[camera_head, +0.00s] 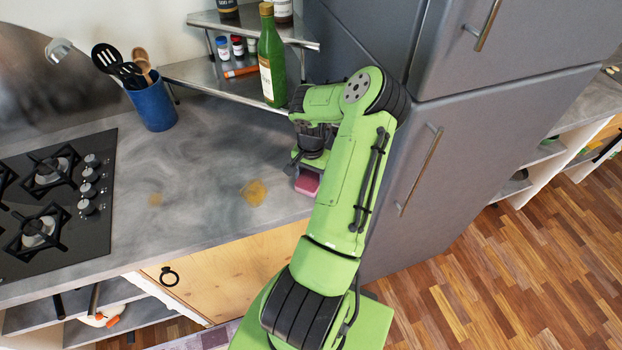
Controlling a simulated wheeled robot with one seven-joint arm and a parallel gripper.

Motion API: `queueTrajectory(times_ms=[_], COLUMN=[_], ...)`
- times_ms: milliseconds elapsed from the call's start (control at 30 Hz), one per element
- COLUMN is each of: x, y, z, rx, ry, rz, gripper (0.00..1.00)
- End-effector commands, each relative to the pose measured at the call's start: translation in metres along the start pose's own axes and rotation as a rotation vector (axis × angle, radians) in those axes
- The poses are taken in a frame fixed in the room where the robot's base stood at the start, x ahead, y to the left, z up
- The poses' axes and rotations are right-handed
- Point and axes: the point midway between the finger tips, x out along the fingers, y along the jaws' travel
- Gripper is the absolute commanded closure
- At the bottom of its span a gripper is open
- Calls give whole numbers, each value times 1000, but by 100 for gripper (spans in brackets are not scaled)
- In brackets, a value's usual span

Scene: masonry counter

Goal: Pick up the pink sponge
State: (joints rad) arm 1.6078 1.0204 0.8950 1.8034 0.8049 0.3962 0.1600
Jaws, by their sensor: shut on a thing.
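The pink sponge (307,182) shows as a small pink block just under the end of my green arm, near the counter's right end by the fridge. My gripper (298,168) is at the sponge and shut on it. My arm hides most of the fingers and part of the sponge. I cannot tell whether the sponge touches the counter (200,195) or is lifted off it.
A green bottle (271,60) stands close behind my gripper, by a metal shelf (205,72) with jars. A blue utensil holder (152,106) and a gas hob (55,200) are to the left. The grey fridge (470,150) is close on the right. The middle counter is clear, with yellowish stains (254,192).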

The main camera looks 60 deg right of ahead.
Motion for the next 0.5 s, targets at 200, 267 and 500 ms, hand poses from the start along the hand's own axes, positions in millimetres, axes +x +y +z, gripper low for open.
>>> queueTrajectory(times_ms=[200,267,500], x=[0,-4,-58], y=[0,0,0], z=[0,0,-1], rx=[0,0,-1], ry=[0,2,8], rz=[0,0,1], gripper=[62,62,69])
